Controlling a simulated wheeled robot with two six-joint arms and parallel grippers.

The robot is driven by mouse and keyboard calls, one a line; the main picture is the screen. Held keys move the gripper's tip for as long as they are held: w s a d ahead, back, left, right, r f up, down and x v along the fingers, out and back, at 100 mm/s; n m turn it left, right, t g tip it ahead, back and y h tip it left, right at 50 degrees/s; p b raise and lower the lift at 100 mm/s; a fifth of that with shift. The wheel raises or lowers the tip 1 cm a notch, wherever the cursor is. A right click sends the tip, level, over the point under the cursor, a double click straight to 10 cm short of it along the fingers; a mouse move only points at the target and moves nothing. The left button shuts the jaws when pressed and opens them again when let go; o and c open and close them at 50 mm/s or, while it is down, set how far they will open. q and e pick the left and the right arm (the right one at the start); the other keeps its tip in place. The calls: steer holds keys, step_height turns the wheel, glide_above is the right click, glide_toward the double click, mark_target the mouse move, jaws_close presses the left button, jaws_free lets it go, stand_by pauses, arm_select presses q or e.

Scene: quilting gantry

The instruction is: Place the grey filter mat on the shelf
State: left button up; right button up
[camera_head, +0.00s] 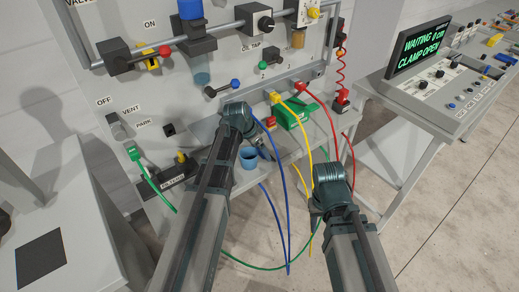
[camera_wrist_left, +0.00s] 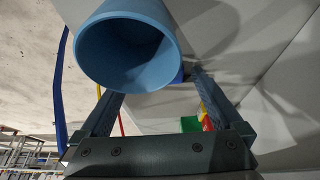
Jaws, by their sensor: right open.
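A dark grey flat square (camera_head: 41,259), perhaps the filter mat, lies on a pale grey surface at the lower left of the head view. A pale shelf (camera_head: 288,150) runs below the upright panel. My left gripper (camera_head: 258,146) is beside a blue cup (camera_head: 248,160), well away from the dark square. The cup's round mouth (camera_wrist_left: 125,50) fills the top of the left wrist view and hides part of the fingertips. The fingers are apart; I cannot tell whether they touch the cup. My right gripper (camera_head: 317,213) is open and partly hidden by its wrist, in front of the shelf.
Blue, yellow, red and green hoses hang in front of the shelf near both arms. A green box (camera_head: 290,114) stands at the shelf's back. A black labelled block (camera_head: 172,178) is at its left. A console (camera_head: 440,85) stands at the right. Floor at lower right is clear.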

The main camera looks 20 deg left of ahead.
arm_select(q)
steer(key=shift+s+a+r+p, duration=0.1)
steer(key=shift+s+r+p, duration=0.05)
steer(key=shift+r+p, duration=0.55)
steer(key=p+v, duration=1)
steer(key=v, duration=0.1)
steer(key=s+d+f+n+g+y, duration=0.1)
steer(key=s+d+n+g+y, duration=0.1)
steer(key=s+d, duration=0.6)
steer(key=s+d+n+g+y, duration=0.1)
steer(key=s+d+y, duration=0.1)
steer(key=s+d, duration=0.6)
steer(key=s, duration=0.4)
steer(key=shift+s+f+n+g, duration=0.3)
steer(key=shift+f+n+g, duration=0.1)
